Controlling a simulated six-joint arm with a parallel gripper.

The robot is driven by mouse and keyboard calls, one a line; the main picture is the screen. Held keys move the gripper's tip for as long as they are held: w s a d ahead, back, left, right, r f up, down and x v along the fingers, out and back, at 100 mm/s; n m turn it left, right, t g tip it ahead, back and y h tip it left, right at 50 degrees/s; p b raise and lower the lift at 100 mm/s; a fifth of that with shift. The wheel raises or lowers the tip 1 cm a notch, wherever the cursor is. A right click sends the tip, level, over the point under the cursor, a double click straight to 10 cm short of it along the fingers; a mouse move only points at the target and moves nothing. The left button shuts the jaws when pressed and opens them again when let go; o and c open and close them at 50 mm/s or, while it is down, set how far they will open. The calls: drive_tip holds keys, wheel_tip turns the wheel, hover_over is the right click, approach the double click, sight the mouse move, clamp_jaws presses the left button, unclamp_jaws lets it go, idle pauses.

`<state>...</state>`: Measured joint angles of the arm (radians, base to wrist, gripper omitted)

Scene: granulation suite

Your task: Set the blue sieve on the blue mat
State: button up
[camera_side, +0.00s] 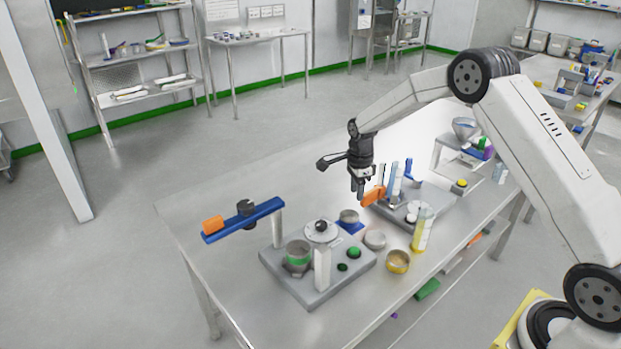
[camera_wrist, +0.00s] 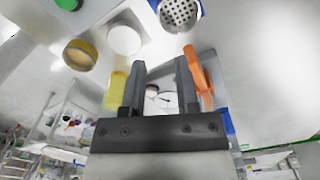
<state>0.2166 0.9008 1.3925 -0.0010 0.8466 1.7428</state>
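A round metal sieve (camera_side: 349,215) with a perforated floor stands on the blue mat (camera_side: 352,229) near the middle of the bench. In the wrist view the sieve (camera_wrist: 180,13) is at the top, with the blue mat (camera_wrist: 209,8) showing around it.
A grey device (camera_side: 310,290) holds a green-banded sieve (camera_side: 297,257). The left bench end is mostly clear.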

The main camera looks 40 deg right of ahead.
drive_tip(key=shift+r, duration=0.6)
drive_tip(key=s+a+r+n+t, duration=0.1)
drive_tip(key=s+a+r+n, duration=0.1)
drive_tip(key=s+a+n, duration=0.2)
drive_tip(key=s+a+r+n, duration=0.2)
drive_tip(key=s+a+n, duration=0.1)
drive_tip(key=s+n, duration=0.8)
drive_tip(key=s+a+r+n+t, duration=0.1)
drive_tip(key=s+a+r+n, duration=0.2)
drive_tip(key=s+n, duration=0.4)
drive_tip(key=s+a, duration=0.1)
drive_tip(key=s, duration=0.2)
drive_tip(key=shift+a+t, duration=0.3)
drive_tip(key=shift+a, duration=0.05)
